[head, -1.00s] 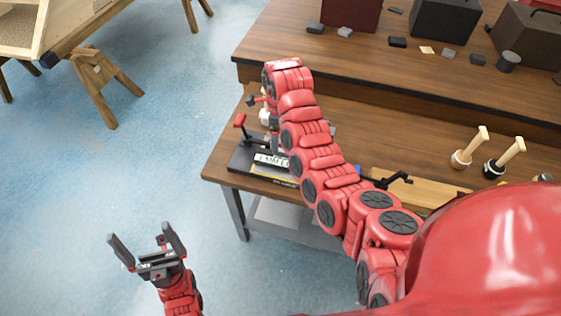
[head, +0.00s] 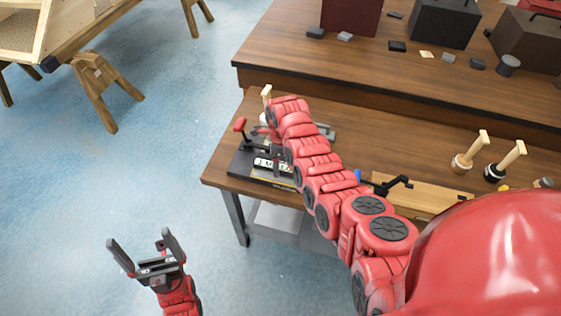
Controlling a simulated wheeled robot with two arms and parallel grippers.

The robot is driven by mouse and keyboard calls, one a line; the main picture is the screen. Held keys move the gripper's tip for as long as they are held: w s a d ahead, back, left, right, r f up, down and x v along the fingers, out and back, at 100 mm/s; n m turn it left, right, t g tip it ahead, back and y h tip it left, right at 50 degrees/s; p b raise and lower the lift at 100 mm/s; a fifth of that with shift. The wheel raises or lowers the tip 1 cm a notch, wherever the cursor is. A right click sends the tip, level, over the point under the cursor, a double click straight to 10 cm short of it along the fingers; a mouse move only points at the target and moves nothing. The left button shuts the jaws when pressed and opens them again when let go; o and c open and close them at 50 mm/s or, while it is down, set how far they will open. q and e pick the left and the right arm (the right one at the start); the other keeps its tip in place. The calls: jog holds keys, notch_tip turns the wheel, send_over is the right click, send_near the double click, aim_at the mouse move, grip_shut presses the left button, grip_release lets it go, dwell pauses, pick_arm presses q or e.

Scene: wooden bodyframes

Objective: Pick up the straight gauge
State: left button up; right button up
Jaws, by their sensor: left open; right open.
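My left gripper (head: 146,242) is open and empty, held over the blue floor at lower left, away from the benches. My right arm reaches across the wooden bench to a black base (head: 240,166) with a white label plate (head: 268,163). My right gripper (head: 274,148) is mostly hidden behind its own arm, just above this base; the little that shows looks open. I cannot make out the straight gauge for certain; the arm covers part of this area. A grey metal piece (head: 327,133) shows just right of the arm, but I cannot tell what it is.
A red-handled clamp (head: 240,127) stands on the black base. Two wooden-handled tools (head: 468,155) (head: 503,160) stand at the right. A black crank (head: 393,184) lies by a light wooden board (head: 425,195). Boxes (head: 444,24) stand on the raised back shelf (head: 300,57).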

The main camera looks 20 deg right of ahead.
jog(key=shift+f, duration=0.3)
jog(key=c, duration=1.6)
